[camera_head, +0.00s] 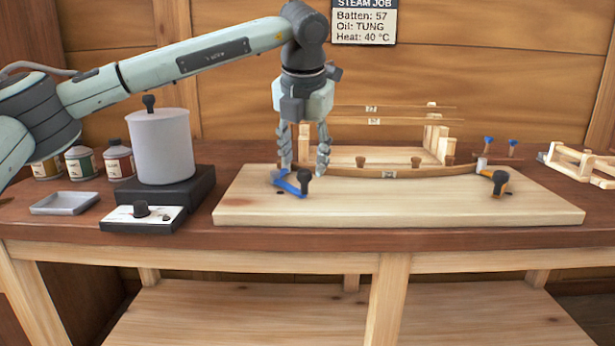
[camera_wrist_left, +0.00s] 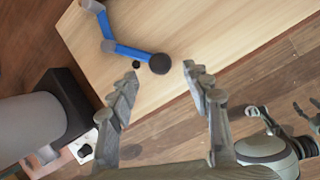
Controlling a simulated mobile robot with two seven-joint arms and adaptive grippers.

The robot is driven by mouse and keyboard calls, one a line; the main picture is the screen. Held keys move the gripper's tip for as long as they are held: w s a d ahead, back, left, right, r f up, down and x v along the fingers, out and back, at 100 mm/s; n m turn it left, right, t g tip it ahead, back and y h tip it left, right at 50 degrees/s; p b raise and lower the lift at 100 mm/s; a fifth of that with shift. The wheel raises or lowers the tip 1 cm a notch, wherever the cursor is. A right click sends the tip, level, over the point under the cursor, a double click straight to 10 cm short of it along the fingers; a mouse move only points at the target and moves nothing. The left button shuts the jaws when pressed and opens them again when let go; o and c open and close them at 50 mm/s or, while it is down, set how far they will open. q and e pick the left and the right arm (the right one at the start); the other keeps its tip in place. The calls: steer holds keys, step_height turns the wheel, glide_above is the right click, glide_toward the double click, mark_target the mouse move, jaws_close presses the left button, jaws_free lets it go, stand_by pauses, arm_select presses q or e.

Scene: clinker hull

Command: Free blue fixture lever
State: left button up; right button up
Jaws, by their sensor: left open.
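The blue fixture lever (camera_head: 289,185) lies on the left part of the pale board, with a dark round knob (camera_head: 304,177) at one end. It also shows in the left wrist view as a bent blue bar (camera_wrist_left: 125,48), its knob (camera_wrist_left: 160,64) lying between the fingertip lines. My left gripper (camera_head: 305,168) points down at the lever with its fingers open and spread; I cannot tell whether a finger touches it. The curved batten (camera_head: 390,174) runs along the board behind. In the wrist view, parts of my own body show at lower right, and what may be my right gripper is unclear.
A yellow lever with a dark knob (camera_head: 501,183) is at the board's right end. A pale steam pot (camera_head: 161,146), a control box (camera_head: 143,217) and a grey tray (camera_head: 65,202) stand left. A wooden rack (camera_head: 437,135) stands behind. The board's front (camera_head: 400,209) is clear.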

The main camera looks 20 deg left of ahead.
mark_target(304, 172)
arm_select(q)
steer(key=x, duration=0.4)
steer(key=shift+f, duration=0.15)
steer(key=shift+w+f, duration=0.3)
steer(key=shift+f, duration=0.25)
steer(key=shift+a+f, duration=0.1)
steer(key=shift+f, duration=0.05)
jaws_close()
arm_select(e)
steer(key=shift+s+f, duration=0.1)
steer(key=shift+f, duration=0.75)
